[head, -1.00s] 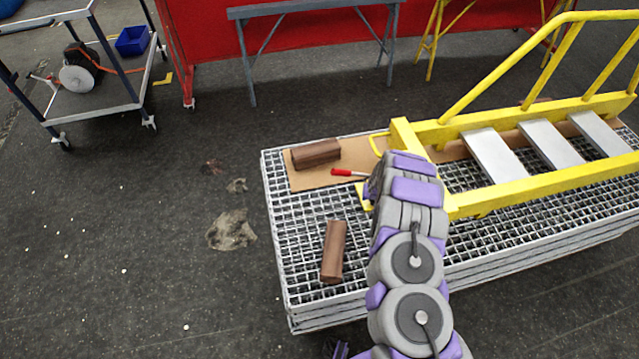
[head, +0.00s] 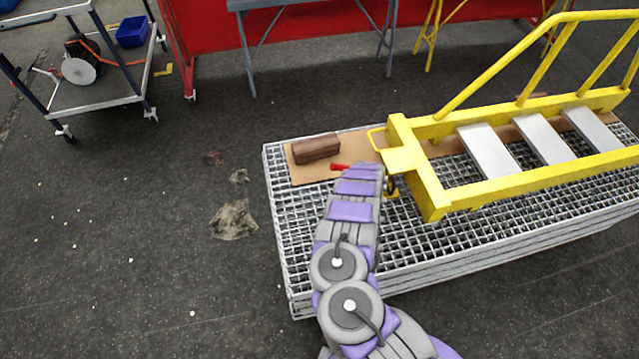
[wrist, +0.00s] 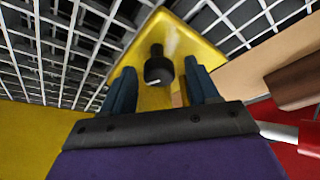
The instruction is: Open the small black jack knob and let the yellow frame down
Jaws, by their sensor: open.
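The yellow frame (head: 430,185) lies over the grating stack at the right in the head view, with its rails and grey steps. In the wrist view, the small black knob (wrist: 158,70) sits on a yellow plate (wrist: 170,35) of it. My gripper (wrist: 160,66) is open, with one dark blue finger on each side of the knob. The knob appears between the fingertips, with visible gaps on both sides. I cannot tell how deep it sits between them. In the head view, my arm hides the gripper and the knob.
The grating stack (head: 285,235) carries a brown cardboard sheet (head: 300,178) and a brown block (head: 316,149). A red-handled tool (head: 340,167) lies close beside my arm's end, and its handle also shows in the wrist view (wrist: 309,138). A cart (head: 95,105) stands far left. Floor at left is mostly clear.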

